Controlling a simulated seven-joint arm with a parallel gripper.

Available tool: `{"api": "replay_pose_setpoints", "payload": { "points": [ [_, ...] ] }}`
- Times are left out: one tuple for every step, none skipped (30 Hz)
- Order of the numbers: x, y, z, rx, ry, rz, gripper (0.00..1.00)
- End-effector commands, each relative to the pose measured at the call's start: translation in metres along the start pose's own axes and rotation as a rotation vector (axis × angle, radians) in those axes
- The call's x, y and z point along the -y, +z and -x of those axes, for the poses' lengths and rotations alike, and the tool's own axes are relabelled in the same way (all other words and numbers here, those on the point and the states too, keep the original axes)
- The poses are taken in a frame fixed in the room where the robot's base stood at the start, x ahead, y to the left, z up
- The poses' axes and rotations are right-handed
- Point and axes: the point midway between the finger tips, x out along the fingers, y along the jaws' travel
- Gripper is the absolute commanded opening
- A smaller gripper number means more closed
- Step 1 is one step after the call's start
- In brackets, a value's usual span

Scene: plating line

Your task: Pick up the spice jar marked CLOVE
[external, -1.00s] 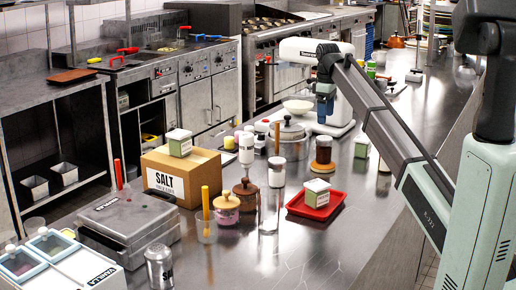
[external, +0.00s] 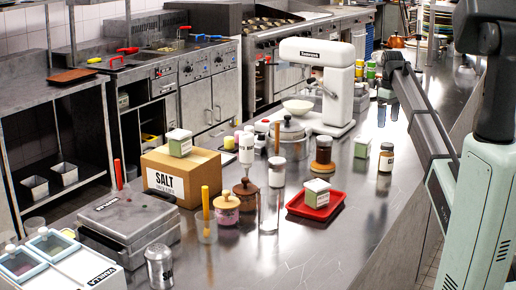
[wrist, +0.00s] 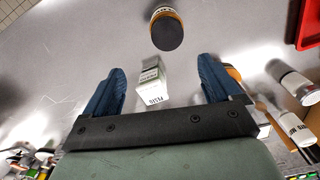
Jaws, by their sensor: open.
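My gripper (external: 388,114) is open and empty, with its blue fingers pointing down over the far right part of the counter. In the wrist view, my gripper (wrist: 158,90) has a white and green tin (wrist: 152,82) showing between its fingers, below and apart from them; its label is too small to read surely. In the external view this jar (external: 386,160) stands upright, nearer the camera than the gripper, beside the tin (external: 362,147). I cannot read CLOVE on any label.
A red tray (external: 320,211) holds another white and green tin (external: 317,191). A jar with amber contents (external: 323,150) stands left of the tin near the white stand mixer (external: 333,100). Several small containers (external: 370,72) stand behind my gripper. The counter right of the tray is clear.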

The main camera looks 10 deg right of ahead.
Motion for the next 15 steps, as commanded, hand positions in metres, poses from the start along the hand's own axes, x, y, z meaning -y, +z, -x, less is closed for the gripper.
{"api": "replay_pose_setpoints", "payload": {
  "points": [
    [0.002,0.006,-0.002,0.000,0.000,-0.042,0.91],
    [0.003,0.008,-0.003,0.000,0.000,-0.070,0.91],
    [0.004,0.009,-0.004,0.000,0.000,-0.106,0.91],
    [0.006,0.010,-0.004,0.000,0.000,-0.134,0.91],
    [0.007,0.011,-0.005,0.000,0.000,-0.163,0.91],
    [0.008,0.013,-0.005,0.000,0.000,-0.203,0.91],
    [0.009,0.013,-0.006,0.000,0.000,-0.234,0.91],
    [0.009,0.014,-0.006,0.000,0.000,-0.269,0.91],
    [0.011,0.015,-0.007,-0.001,0.001,-0.315,0.91],
    [0.011,0.015,-0.007,-0.001,0.001,-0.354,0.91],
    [0.011,0.016,-0.007,-0.001,0.001,-0.390,0.91],
    [0.011,0.016,-0.007,-0.001,0.001,-0.444,0.91],
    [0.011,0.016,-0.007,-0.001,0.001,-0.482,0.91],
    [0.011,0.016,-0.007,-0.001,0.001,-0.522,0.91],
    [0.011,0.016,-0.007,-0.001,0.001,-0.572,0.91]
  ]
}}
